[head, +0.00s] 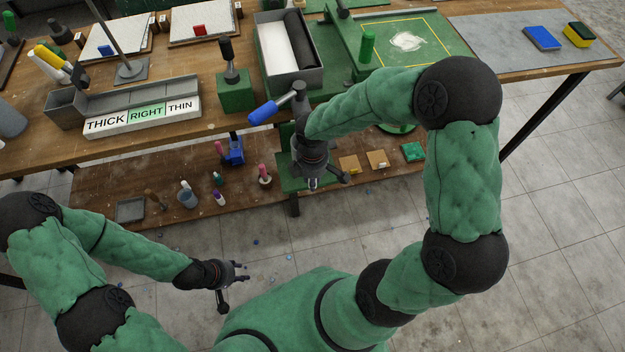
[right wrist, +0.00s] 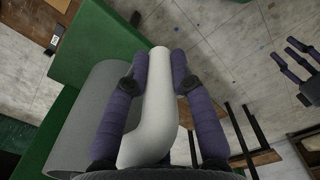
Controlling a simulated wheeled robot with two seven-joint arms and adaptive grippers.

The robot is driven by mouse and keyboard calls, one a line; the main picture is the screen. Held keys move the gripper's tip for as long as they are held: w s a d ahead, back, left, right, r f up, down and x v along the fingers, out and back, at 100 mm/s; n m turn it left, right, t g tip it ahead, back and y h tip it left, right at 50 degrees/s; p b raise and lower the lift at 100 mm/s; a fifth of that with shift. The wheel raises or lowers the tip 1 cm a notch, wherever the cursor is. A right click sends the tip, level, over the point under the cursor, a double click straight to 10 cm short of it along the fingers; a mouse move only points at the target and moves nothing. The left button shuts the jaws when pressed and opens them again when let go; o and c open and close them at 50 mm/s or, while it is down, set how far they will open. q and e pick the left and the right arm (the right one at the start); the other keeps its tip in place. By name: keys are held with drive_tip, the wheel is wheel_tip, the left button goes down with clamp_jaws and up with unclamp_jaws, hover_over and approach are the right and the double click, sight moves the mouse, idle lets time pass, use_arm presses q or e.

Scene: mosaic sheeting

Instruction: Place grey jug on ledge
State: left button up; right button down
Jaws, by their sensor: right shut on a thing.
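In the right wrist view my right gripper (right wrist: 160,72) is shut on the pale curved handle of the grey jug (right wrist: 85,118). The jug's grey round body lies to the left of the fingers, partly cut off by the picture edge. In the head view my right gripper (head: 318,182) hangs in front of the table, near the lower wooden shelf; the jug is not clear there. My left gripper (head: 236,275) is low over the floor, open and empty; its fingers also show in the right wrist view (right wrist: 300,62). I cannot tell which surface is the ledge.
The lower shelf (head: 110,182) carries small bottles, a grey tray (head: 130,210) and tan blocks. The tabletop above holds a green block (head: 235,92), a grey box (head: 318,78) and a labelled rack (head: 140,117). Green surfaces (right wrist: 100,40) lie close to the jug.

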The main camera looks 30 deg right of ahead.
drive_tip(key=c, duration=1.5)
unclamp_jaws()
drive_tip(key=shift+f, duration=0.1)
drive_tip(key=o, duration=0.4)
drive_tip(key=shift+o, duration=0.2)
wheel_tip(320, 180, up, 12)
drive_tip(key=p, duration=0.4)
drive_tip(key=shift+r+p, duration=0.2)
drive_tip(key=shift+p, duration=0.1)
